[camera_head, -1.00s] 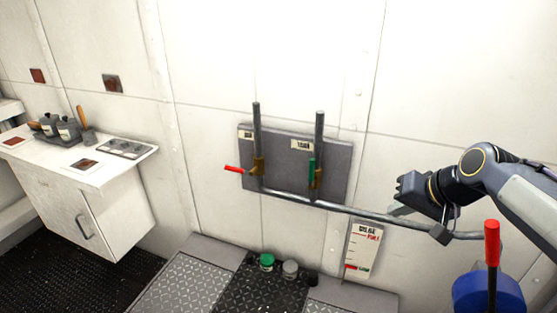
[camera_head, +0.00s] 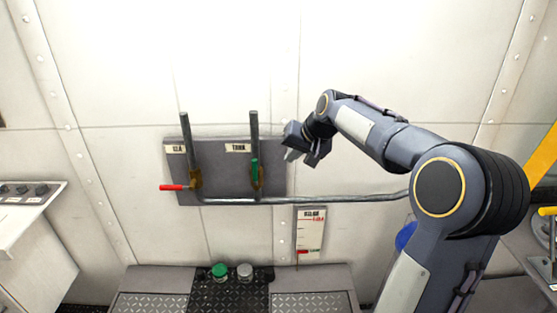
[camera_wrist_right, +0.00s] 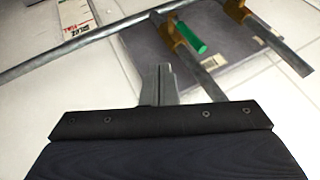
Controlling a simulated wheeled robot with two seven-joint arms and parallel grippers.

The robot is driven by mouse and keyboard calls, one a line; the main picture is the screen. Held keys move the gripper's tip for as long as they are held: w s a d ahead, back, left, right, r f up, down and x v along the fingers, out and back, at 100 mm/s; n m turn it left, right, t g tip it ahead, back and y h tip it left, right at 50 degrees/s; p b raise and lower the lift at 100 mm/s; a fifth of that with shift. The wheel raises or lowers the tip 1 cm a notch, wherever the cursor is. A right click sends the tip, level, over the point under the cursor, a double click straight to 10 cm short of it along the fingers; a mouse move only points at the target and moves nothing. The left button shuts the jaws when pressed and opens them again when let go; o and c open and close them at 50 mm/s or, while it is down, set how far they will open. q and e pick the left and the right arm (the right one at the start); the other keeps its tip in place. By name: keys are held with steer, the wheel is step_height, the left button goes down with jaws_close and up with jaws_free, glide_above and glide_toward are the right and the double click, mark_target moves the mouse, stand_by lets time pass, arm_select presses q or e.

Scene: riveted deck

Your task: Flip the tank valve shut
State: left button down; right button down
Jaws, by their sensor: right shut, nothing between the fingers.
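The tank valve has a green handle (camera_head: 255,171) that stands upright, along its vertical pipe, under the TANK label (camera_head: 238,148) on the grey panel (camera_head: 222,178). The green handle also shows in the right wrist view (camera_wrist_right: 190,38), beyond the fingers. The other valve, on the left under a second label, has a red handle (camera_head: 172,187) that points sideways to the left. My right gripper (camera_head: 290,156) is shut and empty, just right of the tank valve and apart from it. Its closed fingers also show in the right wrist view (camera_wrist_right: 164,75). My left gripper is not in view.
A long horizontal pipe (camera_head: 330,198) runs right from under the valves. A gauge card (camera_head: 311,230) hangs below it. Green and grey caps sit on the black tread plate (camera_head: 240,293) below. A white counter (camera_head: 25,215) stands at left. The wall above the panel is clear.

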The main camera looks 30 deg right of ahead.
mark_target(255, 173)
steer(key=w+a+f+p, duration=0.2)
steer(key=w+a+f, duration=0.1)
steer(key=w+f, duration=0.4)
steer(key=shift+w+a, duration=0.3)
steer(key=shift+w, duration=0.2)
